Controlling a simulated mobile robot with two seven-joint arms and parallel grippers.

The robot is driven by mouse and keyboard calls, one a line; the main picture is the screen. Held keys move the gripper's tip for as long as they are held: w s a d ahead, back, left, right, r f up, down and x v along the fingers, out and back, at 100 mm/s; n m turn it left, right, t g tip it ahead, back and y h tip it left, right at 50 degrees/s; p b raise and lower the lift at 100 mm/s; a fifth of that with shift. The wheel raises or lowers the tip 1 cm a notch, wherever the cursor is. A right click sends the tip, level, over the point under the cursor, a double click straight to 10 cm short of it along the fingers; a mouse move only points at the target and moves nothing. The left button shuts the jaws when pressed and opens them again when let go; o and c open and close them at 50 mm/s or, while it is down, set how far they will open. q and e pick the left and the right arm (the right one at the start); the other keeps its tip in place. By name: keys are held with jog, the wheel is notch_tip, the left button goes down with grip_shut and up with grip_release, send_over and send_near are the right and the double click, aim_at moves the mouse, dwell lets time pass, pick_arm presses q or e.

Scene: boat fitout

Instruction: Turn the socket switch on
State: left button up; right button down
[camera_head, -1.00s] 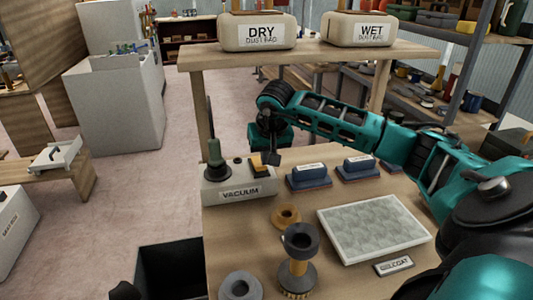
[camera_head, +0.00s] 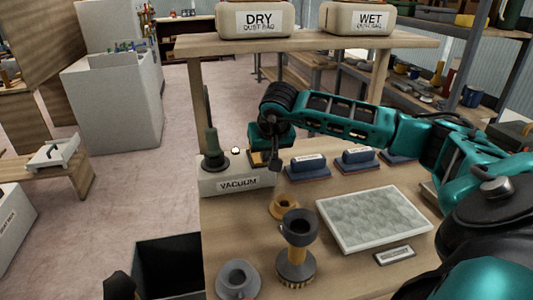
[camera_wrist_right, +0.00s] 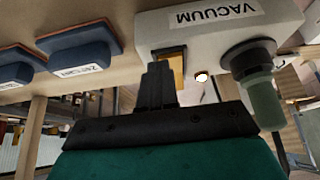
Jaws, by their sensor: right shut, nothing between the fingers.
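The white box labelled VACUUM (camera_head: 237,184) stands at the left end of the bench. Its orange-yellow rocker switch (camera_head: 257,158) is on top and partly hidden by my gripper. The wrist view shows part of the switch (camera_wrist_right: 178,72) just beside the fingertips. My right gripper (camera_head: 274,163) is shut and empty, with its fingers at the switch; I cannot tell if they touch it. In the wrist view the shut fingers (camera_wrist_right: 159,72) overlap the switch's edge. A small round lamp (camera_head: 235,151) beside it looks bright white, also in the wrist view (camera_wrist_right: 202,77).
A green-handled plug or knob (camera_head: 212,150) stands on the box's left. Blue sanding blocks (camera_head: 309,166), a grey-yellow brush tool (camera_head: 297,250), rings and a pale panel (camera_head: 374,219) lie on the bench. A shelf (camera_head: 300,45) with dust bags is overhead.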

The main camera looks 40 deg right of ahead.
jog(key=shift+r, duration=0.5)
pick_arm(q)
jog(key=shift+w+r, duration=0.3)
jog(key=shift+r, duration=0.25)
pick_arm(e)
jog(key=shift+r+p, duration=0.2)
jog(key=shift+p, duration=0.15)
pick_arm(q)
notch_tip(320, 180, up, 2)
jog(key=shift+s+a+r+p, duration=0.1)
jog(key=shift+s+a+p, duration=0.05)
jog(key=shift+p, duration=0.9)
pick_arm(e)
jog(key=s+v, duration=0.1)
jog(key=v, duration=1.1)
jog(key=shift+s+a, duration=0.25)
jog(key=shift+a, duration=0.1)
